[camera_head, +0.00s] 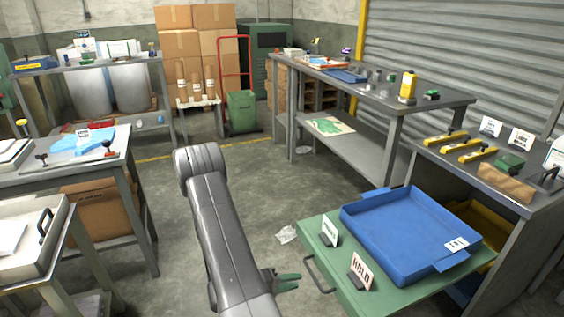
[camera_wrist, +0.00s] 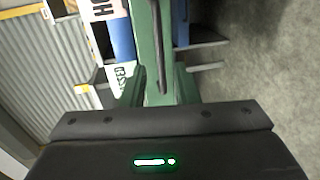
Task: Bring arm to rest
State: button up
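My arm stands in the middle of the head view, its grey link running from the lower edge up to an elbow. My gripper (camera_head: 287,281) has green fingers and shows low in the head view, just left of the green drawer (camera_head: 318,248) and its handle. In the wrist view the two fingers of my gripper (camera_wrist: 160,88) stand apart. The green drawer front (camera_wrist: 150,20) with its dark handle (camera_wrist: 161,50) lies beyond them. I see nothing held between the fingers. The distance from fingertips to drawer is hard to tell.
A blue tray (camera_head: 415,232) sits on the drawer, with a HOLD sign (camera_head: 361,272) and another sign (camera_head: 330,231) at its near edge. A scrap (camera_head: 286,234) lies on the floor. Workbenches stand left and right. The middle floor (camera_head: 250,165) is mostly clear.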

aim_at(313, 277)
jog(key=b+x, duration=0.1)
jog(key=x, duration=0.7)
jog(key=shift+d, duration=0.1)
jog(key=shift+r, duration=0.15)
